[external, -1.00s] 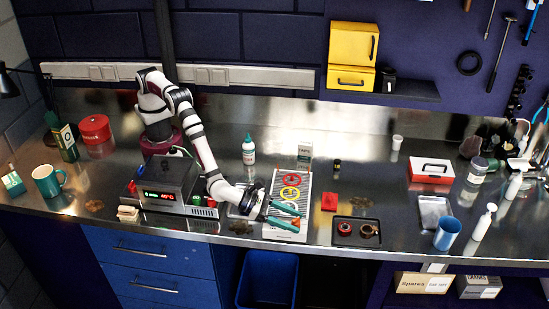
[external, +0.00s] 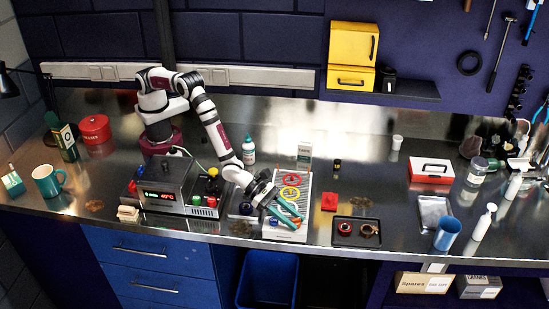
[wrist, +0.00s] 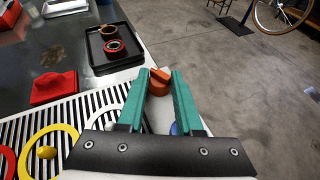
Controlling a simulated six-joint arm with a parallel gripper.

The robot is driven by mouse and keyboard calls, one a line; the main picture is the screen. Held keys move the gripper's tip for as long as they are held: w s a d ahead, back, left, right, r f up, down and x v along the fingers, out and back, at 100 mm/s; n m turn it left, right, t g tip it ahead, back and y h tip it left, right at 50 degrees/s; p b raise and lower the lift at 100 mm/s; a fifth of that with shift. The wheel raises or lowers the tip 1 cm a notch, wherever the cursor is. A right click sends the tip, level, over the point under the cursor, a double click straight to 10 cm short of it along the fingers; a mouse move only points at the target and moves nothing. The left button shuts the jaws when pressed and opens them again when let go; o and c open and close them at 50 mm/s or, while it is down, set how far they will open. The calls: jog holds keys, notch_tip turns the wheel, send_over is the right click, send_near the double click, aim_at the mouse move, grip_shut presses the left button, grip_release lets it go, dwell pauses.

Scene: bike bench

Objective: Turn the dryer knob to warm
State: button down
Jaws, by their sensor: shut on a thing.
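The dryer is a pale slatted unit (external: 303,190) at the front of the bench, with coloured rings on its slats. Its slats also show in the wrist view (wrist: 62,118). My gripper (external: 297,221) reaches down over its front edge from the left, teal fingers pointing right and forward. In the wrist view, an orange-red knob (wrist: 159,78) sits between the fingertips of my gripper (wrist: 160,82), which are shut on it. Its pointer and any setting marks cannot be read.
A red block (external: 329,202) and a black tray (external: 357,231) with two round parts stand right of the dryer. A dark box with a red display (external: 165,184) is on the left. The bench's front edge is close to my gripper.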

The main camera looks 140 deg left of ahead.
jog(key=shift+m+h, duration=0.4)
jog(key=c, duration=0.6)
grip_release()
jog(key=v, duration=1.6)
jog(key=w+d+n+g+y, duration=0.3)
jog(key=w+d+n+y, duration=0.1)
jog(key=d+n+y, duration=0.15)
jog(key=x, duration=1.5)
jog(key=shift+w+d+f, duration=0.1)
jog(key=shift+d+f, duration=0.1)
jog(key=shift+f, duration=0.1)
